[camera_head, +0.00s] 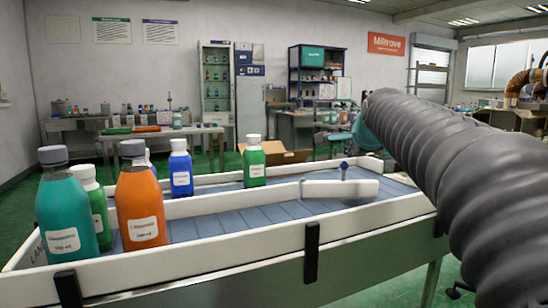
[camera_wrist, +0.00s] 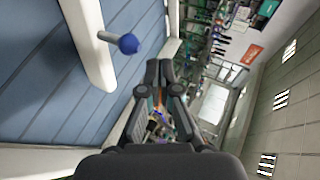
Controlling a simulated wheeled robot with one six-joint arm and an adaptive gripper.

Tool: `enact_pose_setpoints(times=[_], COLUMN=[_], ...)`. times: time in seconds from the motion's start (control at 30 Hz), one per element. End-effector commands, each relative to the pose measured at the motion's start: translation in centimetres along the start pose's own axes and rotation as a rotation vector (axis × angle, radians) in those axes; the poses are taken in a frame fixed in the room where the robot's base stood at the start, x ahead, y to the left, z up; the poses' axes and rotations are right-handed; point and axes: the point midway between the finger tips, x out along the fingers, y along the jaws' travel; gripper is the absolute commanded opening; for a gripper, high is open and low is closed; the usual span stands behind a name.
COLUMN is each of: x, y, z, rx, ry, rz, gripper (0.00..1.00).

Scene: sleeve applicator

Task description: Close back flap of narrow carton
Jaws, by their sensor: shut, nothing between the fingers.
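An open brown cardboard carton (camera_head: 276,155) shows in the head view behind the conveyor. Its lower part is hidden by the conveyor's far rail, and I cannot tell whether it is the narrow carton or which flap is the back one. My gripper (camera_wrist: 160,70) is in the wrist view with its fingertips together and nothing between them. It is beside the conveyor's white guide and blue knob. No carton shows clearly in the wrist view. In the head view my grey ribbed arm covers the right side, and the gripper is not clearly seen.
The conveyor (camera_head: 285,225) has white rails and a curved guide (camera_head: 340,189) with a blue knob (camera_wrist: 128,44). An orange bottle (camera_head: 140,205), a teal bottle (camera_head: 67,215), a blue bottle (camera_head: 180,170) and green bottles (camera_head: 254,165) stand on it. Tables and shelves stand farther back.

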Motion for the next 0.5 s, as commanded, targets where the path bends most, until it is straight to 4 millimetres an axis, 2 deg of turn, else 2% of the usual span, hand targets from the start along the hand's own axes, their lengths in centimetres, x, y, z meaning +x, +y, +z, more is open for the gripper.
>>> enact_pose_setpoints(times=[0.03, 0.3, 0.5], x=[1.5, 8.9, 13.5], y=[-0.9, -4.3, -5.8], z=[0.5, 4.2, 7.2], rx=[0.109, 0.777, 1.208], ry=[-0.027, -0.175, -0.258], rz=[0.015, 0.136, 0.27], gripper=[0.0, 0.0, 0.0])
